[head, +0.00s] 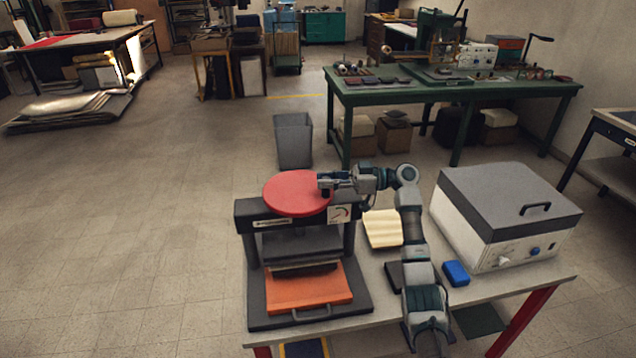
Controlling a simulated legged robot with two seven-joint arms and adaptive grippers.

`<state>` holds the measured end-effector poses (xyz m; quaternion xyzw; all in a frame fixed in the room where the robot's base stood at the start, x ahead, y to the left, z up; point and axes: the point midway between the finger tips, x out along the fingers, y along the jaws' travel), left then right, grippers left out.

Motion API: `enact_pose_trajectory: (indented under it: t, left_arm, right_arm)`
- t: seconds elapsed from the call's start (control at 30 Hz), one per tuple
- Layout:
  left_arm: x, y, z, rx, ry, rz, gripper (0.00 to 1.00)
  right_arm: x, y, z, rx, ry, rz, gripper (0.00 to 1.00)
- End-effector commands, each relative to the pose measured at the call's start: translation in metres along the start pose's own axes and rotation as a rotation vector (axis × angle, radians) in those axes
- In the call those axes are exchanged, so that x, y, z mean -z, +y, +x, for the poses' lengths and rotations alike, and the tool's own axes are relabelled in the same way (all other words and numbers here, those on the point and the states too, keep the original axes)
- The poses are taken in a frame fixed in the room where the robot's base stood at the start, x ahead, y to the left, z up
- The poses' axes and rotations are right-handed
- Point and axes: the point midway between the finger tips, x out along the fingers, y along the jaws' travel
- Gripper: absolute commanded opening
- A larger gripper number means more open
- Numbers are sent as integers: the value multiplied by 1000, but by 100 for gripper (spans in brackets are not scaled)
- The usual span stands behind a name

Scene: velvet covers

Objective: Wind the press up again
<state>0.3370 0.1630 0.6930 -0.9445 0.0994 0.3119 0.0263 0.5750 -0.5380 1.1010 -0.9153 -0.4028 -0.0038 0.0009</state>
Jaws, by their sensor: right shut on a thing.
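The press (254,242) stands on the near table, a dark frame with two posts and a gauge at the front right of its top beam. A red round wheel (296,193) lies flat on top of it. My right gripper (325,184) is shut on the wheel's right edge, its arm reaching up from the lower right. Below the raised dark plate (300,243), a dark block sits at the back of an orange board (308,288) with a front handle. My left gripper is not in view.
On the same table (385,318) are a white box with a dark lid (508,205), a blue block (456,272) and a cream stack (383,228). A grey bin (294,140) stands behind. A green workbench (440,93) holds tools farther back.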

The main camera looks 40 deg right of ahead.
Motion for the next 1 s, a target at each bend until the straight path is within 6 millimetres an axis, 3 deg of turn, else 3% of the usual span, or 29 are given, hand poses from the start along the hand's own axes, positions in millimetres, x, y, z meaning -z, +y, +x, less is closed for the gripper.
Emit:
enact_pose_trajectory:
  t: [0.63,0.67,0.73,0.77,1.0]
  left_arm:
    - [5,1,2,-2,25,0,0]
    - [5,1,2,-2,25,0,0]
    - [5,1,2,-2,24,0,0]
    - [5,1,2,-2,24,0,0]
    - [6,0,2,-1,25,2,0]
  right_arm:
    - [-5,0,-5,45,-10,6,0]
    - [-5,0,-5,45,-11,6,28]
    - [-5,0,-6,45,-10,6,45]
    - [-5,0,-6,45,-10,6,49]
    - [-3,-1,-9,43,-6,4,49]
